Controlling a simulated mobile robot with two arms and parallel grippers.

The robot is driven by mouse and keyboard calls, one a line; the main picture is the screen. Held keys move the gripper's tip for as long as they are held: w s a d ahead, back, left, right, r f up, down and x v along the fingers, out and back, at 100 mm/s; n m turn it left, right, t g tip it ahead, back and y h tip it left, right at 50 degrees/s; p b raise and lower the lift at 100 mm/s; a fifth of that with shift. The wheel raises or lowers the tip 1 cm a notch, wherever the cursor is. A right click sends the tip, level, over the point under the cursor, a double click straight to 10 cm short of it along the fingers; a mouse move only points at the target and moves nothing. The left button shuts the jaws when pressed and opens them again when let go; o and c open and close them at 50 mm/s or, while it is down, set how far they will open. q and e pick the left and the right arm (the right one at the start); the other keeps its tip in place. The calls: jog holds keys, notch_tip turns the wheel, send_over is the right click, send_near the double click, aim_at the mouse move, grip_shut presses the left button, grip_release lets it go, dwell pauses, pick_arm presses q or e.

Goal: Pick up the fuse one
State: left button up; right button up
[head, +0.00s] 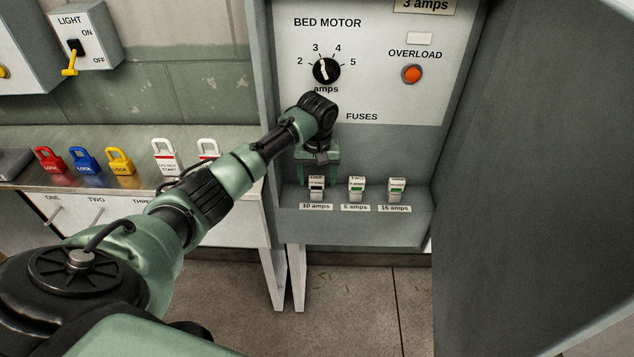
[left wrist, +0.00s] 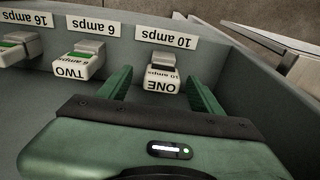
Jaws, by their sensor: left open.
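The fuse one (head: 316,188) is a small white block with a dark band, standing on the grey ledge above the "10 amps" label. In the left wrist view fuse one (left wrist: 161,82) shows its "ONE" marking upside down. My left gripper (head: 318,180) is open right at fuse one. In the left wrist view its two green fingers (left wrist: 160,88) stand apart on either side of the fuse, with gaps showing. Fuse two (head: 356,188) and a third fuse (head: 396,189), both with green bands, stand to the right. My right gripper is not in view.
The fuse ledge (head: 419,200) lies inside a grey cabinet with side walls. Above are the bed motor dial (head: 326,70) and the orange overload button (head: 411,74). Several coloured padlocks (head: 86,162) stand on the shelf at left.

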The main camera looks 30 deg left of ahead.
aim_at(317, 184)
pick_arm(q)
jog(key=f, duration=0.3)
jog(key=shift+w+a+f, duration=0.1)
jog(key=shift+a+f, duration=0.15)
jog(key=shift+f, duration=0.3)
jog(key=c, duration=1.4)
jog(key=shift+w+r, duration=0.1)
jog(key=shift+r, duration=0.25)
notch_tip(317, 184, up, 3)
jog(key=shift+f, duration=0.1)
jog(key=s+d, duration=0.3)
jog(key=s, duration=0.2)
jog(key=s+d+b, duration=0.1)
jog(key=s+d, duration=0.2)
jog(key=s, duration=0.2)
jog(key=s+d+b, duration=0.1)
jog(key=s+d, duration=0.2)
jog(key=s, duration=0.2)
jog(key=shift+s+d, duration=0.2)
jog(key=shift+s, duration=0.05)
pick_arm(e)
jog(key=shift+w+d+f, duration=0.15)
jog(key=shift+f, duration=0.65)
